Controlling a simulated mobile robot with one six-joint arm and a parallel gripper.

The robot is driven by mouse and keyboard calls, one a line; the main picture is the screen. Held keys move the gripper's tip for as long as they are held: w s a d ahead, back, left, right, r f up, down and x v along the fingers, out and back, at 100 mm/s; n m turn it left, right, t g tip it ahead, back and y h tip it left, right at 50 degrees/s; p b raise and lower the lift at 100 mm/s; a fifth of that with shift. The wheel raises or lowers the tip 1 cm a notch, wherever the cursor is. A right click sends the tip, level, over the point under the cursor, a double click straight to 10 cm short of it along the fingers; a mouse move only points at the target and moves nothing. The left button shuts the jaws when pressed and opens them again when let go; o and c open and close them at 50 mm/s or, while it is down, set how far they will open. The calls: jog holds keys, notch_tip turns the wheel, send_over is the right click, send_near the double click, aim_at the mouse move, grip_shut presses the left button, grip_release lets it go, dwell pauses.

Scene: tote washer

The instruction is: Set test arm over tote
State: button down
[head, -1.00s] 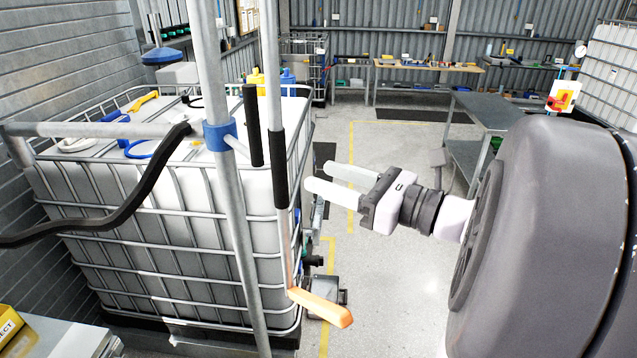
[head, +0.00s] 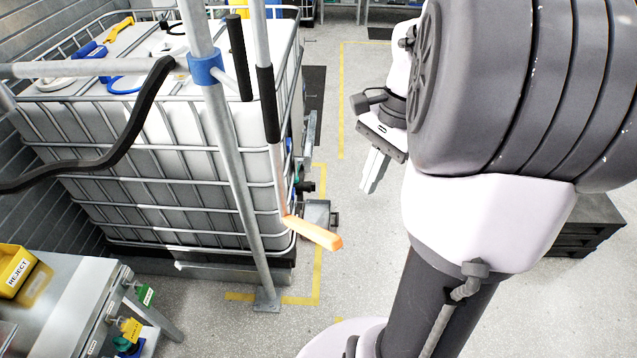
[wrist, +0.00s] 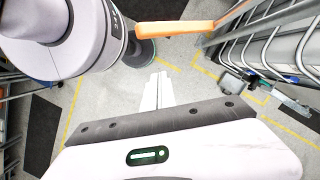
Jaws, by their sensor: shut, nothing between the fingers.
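The tote is a white tank in a wire cage (head: 160,205) at the left in the head view. A grey horizontal pipe (head: 90,69), which appears to be the test arm, lies over its top and meets a blue collar (head: 205,68) on an upright grey post (head: 236,185). A black hose (head: 135,125) hangs from the pipe. An orange handle (head: 313,233) sticks out low beside the tote's right corner; it also shows in the wrist view (wrist: 175,28). My gripper (head: 370,187) is shut and empty, pointing down, right of the handle and apart from it.
A bench (head: 75,300) with a yellow REJECT bin (head: 14,270) stands at the lower left. Two black grips (head: 239,58) (head: 268,105) stand near the post. Open grey floor with yellow lines lies right of the tote. Blue and yellow items lie on the tote's top.

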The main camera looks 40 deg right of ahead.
aim_at(333, 234)
jog(key=a+f, duration=0.6)
jog(key=f, duration=0.3)
jog(key=shift+s+a+f, duration=0.15)
jog(key=shift+s+f, duration=0.05)
jog(key=shift+f, duration=0.15)
jog(key=shift+s+a+b, duration=0.1)
jog(key=shift+a+b, duration=0.5)
jog(key=shift+a, duration=1)
jog(key=shift+d, duration=0.15)
